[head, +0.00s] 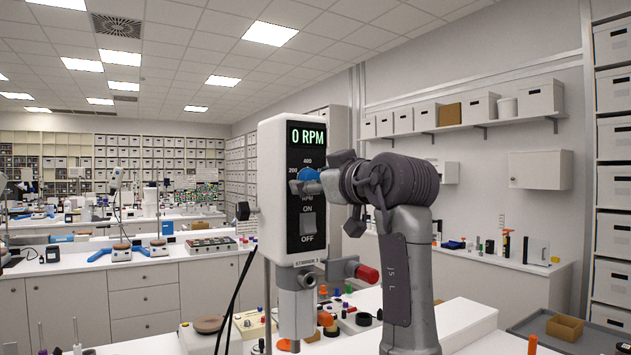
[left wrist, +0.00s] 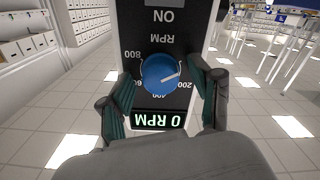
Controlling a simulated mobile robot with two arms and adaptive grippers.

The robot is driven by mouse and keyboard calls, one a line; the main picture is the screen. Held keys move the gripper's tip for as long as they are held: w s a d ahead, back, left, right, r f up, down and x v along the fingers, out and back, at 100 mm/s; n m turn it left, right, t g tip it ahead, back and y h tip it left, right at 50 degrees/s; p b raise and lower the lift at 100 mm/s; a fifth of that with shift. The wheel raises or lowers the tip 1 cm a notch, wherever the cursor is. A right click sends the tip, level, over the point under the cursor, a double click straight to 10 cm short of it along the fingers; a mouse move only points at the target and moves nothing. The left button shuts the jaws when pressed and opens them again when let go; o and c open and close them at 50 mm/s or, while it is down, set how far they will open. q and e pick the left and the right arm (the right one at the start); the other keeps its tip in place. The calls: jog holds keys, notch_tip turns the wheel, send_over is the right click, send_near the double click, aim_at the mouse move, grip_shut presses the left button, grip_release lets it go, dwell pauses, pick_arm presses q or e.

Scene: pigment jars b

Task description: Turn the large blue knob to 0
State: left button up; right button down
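The stirrer (head: 272,200) is a white box with a black front panel; its display reads 0 RPM. The blue knob (head: 308,174) sits below the display, partly hidden by my left gripper (head: 322,184). In the left wrist view, upside down, the whole knob (left wrist: 160,74) shows between the two fingers of my left gripper. The fingers are spread to either side, with small gaps apparently left; contact is hard to judge. The knob's white pointer line points near the 200 side; the 0 mark is not visible. My right gripper is out of view.
A rocker switch (head: 308,222) marked ON and OFF is below the knob. A red-tipped clamp (head: 366,273) sticks out under the stirrer's body. Small jars and coloured caps crowd the bench below. A grey tray (head: 529,325) with a brown box is at right.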

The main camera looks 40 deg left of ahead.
pick_arm(q)
jog(key=v, duration=1.2)
dwell(0.5)
